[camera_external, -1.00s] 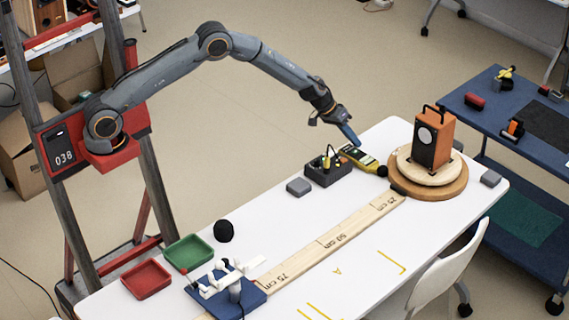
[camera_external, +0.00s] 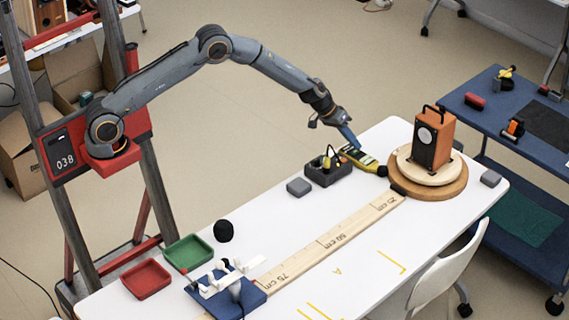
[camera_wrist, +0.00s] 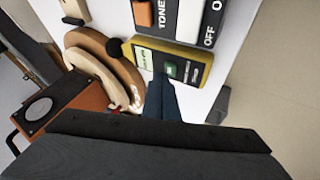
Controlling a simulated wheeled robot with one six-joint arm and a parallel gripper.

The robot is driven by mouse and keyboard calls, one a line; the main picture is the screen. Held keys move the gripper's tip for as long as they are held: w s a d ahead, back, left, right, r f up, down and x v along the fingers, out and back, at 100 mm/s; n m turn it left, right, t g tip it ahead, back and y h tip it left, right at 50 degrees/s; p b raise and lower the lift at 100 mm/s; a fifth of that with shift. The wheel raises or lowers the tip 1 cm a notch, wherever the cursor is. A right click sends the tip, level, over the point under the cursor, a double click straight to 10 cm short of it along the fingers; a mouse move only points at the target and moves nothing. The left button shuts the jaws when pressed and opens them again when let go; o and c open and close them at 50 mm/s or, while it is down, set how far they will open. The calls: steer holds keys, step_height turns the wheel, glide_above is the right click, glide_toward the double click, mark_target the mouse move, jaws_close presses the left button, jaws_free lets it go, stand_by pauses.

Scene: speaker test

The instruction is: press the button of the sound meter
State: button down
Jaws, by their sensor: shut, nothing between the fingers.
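The yellow sound meter (camera_external: 368,162) lies on the white table, left of the orange speaker. In the wrist view the sound meter (camera_wrist: 197,54) shows a pale screen, a small green button (camera_wrist: 171,70) and a black ball at its left end. My gripper (camera_external: 355,145) is shut and empty, its blue fingers pointing down at the meter's left part. In the wrist view my gripper's fingertips (camera_wrist: 161,82) are right beside the green button, covering part of the meter's lower edge. I cannot tell whether they touch it.
The orange speaker (camera_external: 433,138) stands on a round wooden turntable (camera_external: 455,187) to the right. A wooden ruler (camera_external: 330,243) runs along the table. A grey block (camera_external: 299,187) lies nearby.

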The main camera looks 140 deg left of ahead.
mark_target(353, 151)
steer(key=shift+f+b, duration=0.55)
steer(key=shift+b, duration=0.1)
stand_by(0.7)
steer(key=shift+r, duration=0.1)
steer(key=shift+r+p, duration=0.45)
steer(key=shift+r, duration=0.45)
steer(key=shift+r, duration=0.1)
step_height(353, 151, up, 6)
steer(key=p, duration=0.3)
steer(key=shift+p, duration=0.35)
